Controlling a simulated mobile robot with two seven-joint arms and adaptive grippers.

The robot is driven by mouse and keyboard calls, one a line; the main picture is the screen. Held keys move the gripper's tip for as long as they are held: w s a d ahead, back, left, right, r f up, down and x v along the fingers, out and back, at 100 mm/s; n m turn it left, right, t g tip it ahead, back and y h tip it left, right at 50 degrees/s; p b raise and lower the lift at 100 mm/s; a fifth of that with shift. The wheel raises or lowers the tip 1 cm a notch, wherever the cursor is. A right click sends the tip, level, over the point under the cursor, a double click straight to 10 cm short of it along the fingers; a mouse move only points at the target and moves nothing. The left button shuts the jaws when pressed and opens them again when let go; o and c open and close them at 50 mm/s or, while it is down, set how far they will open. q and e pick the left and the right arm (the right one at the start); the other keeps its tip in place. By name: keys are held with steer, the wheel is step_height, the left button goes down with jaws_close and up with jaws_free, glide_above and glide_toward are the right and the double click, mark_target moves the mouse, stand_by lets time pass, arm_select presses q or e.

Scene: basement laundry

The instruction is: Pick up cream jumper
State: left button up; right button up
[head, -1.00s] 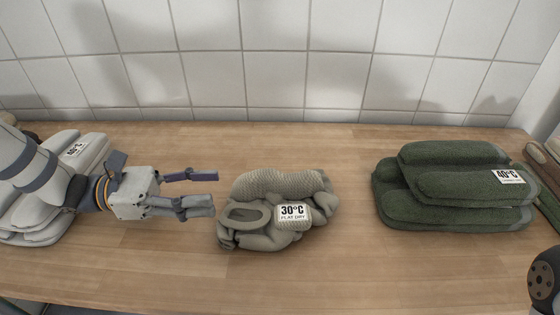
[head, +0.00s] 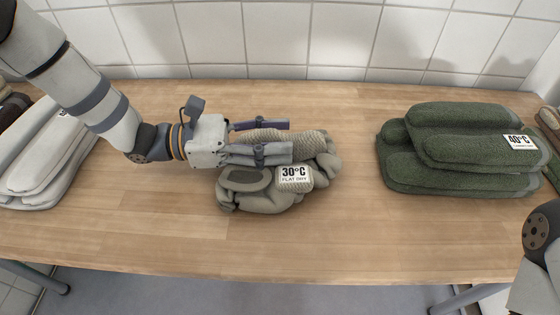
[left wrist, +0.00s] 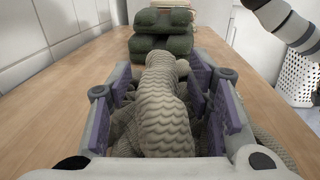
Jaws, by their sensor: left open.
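The cream jumper (head: 265,195) lies bunched on the wooden table, with a white label reading 30°C, flat dry, on its front. My left gripper (head: 277,139) comes in from the left over the jumper's far part, its fingers pointing right. In the left wrist view the open fingers (left wrist: 167,105) stand on either side of a knitted ridge of the jumper (left wrist: 163,100). I cannot tell whether they touch it. Of my right arm only a dark joint and a grey link show at the right edge; its gripper is out of view.
A dark green folded pile (head: 455,170) labelled 40°C lies to the right on the table (head: 180,235). A pale grey folded pile (head: 45,165) lies at the left. A tiled wall (head: 340,35) stands behind. The table is clear in front of the jumper.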

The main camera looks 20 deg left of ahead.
arm_select(q)
jaws_close()
